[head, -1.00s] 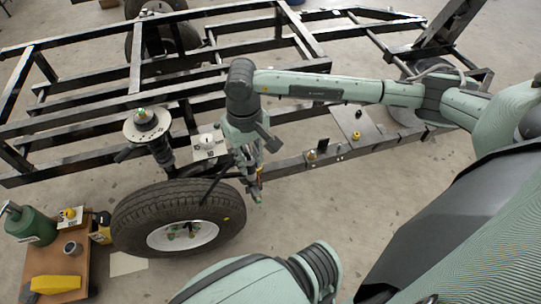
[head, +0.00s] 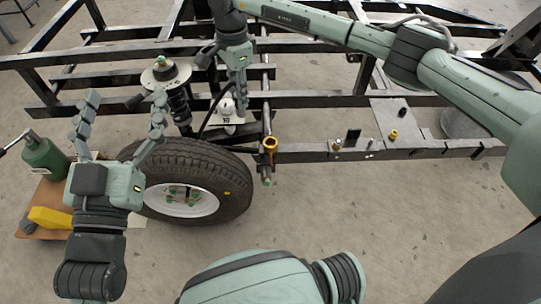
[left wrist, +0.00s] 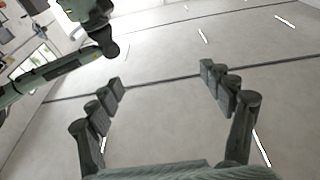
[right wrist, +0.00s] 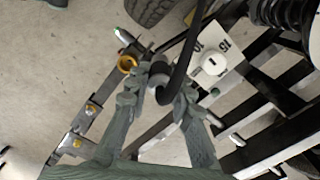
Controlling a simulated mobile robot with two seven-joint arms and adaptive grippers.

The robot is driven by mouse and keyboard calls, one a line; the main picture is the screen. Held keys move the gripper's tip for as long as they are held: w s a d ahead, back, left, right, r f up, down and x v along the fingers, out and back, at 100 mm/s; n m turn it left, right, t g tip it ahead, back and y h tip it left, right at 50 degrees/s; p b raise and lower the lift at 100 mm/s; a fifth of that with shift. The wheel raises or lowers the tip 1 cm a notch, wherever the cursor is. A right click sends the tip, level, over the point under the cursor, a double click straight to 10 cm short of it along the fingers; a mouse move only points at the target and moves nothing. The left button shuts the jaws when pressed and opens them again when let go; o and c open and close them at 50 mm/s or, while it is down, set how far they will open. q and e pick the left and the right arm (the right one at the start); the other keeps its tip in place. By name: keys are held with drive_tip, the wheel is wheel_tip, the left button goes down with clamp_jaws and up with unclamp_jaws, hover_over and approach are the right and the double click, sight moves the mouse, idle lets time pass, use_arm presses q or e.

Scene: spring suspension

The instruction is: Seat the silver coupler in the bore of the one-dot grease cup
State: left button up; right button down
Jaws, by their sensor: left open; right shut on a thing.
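My right gripper (head: 241,106) is above the frame beside a white plate (head: 240,129). In the right wrist view, its fingers (right wrist: 158,98) are shut on a grey cylindrical piece (right wrist: 159,77), apparently the silver coupler, with a black hose curving beside it. A white cup-like part (head: 227,104) stands on the plate, and also shows in the right wrist view (right wrist: 213,63). A brass-coloured ring or cup (head: 270,144) sits nearby at a rod. I cannot make out which is the one-dot grease cup. My left gripper (head: 123,97) is open and empty above the floor.
Brass fittings (head: 393,134) stand along the black rail at the right.

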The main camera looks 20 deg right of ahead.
drive_tip(key=w+a+m+b, duration=0.1)
drive_tip(key=w+m+b, duration=0.1)
drive_tip(key=w+m, duration=0.15)
hover_over(270, 143)
drive_tip(key=s, duration=0.1)
wheel_tip(270, 143, down, 6)
drive_tip(key=f, duration=0.4)
drive_tip(key=shift+s+a, duration=0.2)
drive_tip(key=shift+s, duration=0.05)
use_arm(q)
drive_tip(key=s+r+t+h, duration=0.1)
drive_tip(key=s+r+t, duration=0.4)
drive_tip(key=r, duration=0.4)
drive_tip(key=shift+s+a+r+h, duration=0.3)
drive_tip(key=shift+s+h, duration=0.1)
drive_tip(key=shift+s, duration=0.15)
use_arm(e)
drive_tip(key=shift+f, duration=0.1)
use_arm(q)
drive_tip(key=shift+t, duration=0.3)
use_arm(e)
drive_tip(key=shift+f, duration=0.1)
drive_tip(key=shift+b, duration=0.3)
drive_tip(key=c, duration=1.4)
unclamp_jaws()
use_arm(q)
drive_tip(key=shift+s+r, duration=0.1)
drive_tip(key=shift+s, duration=0.05)
use_arm(e)
drive_tip(key=shift+o, duration=0.3)
